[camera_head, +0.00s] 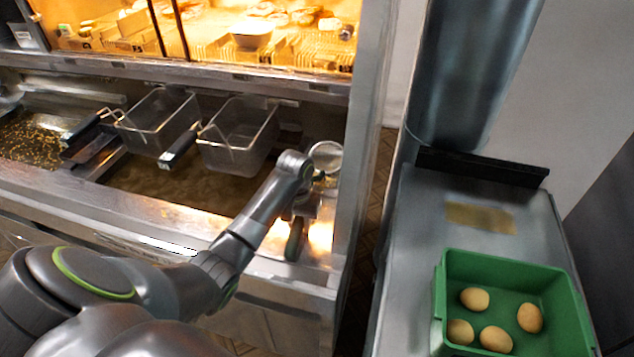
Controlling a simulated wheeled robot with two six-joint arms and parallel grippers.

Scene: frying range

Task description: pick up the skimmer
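The skimmer (326,155) has a round, pale mesh head at the right end of the fryer, next to the steel side wall. A dark handle (294,240), which seems to be the skimmer's, points toward me over the front ledge. My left arm reaches in from the lower left. My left gripper (304,207) is at the arm's far end, pointing down between the mesh head and the dark handle. Its fingers are small and mostly hidden, so I cannot tell whether they are open or touch the skimmer. My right gripper is out of view.
Two wire fry baskets (238,135) (158,120) with dark handles hang over the fryer oil left of my gripper. A lit food display (250,35) is behind. To the right, a green crate (510,265) with several round, tan items stands on a steel counter (405,270).

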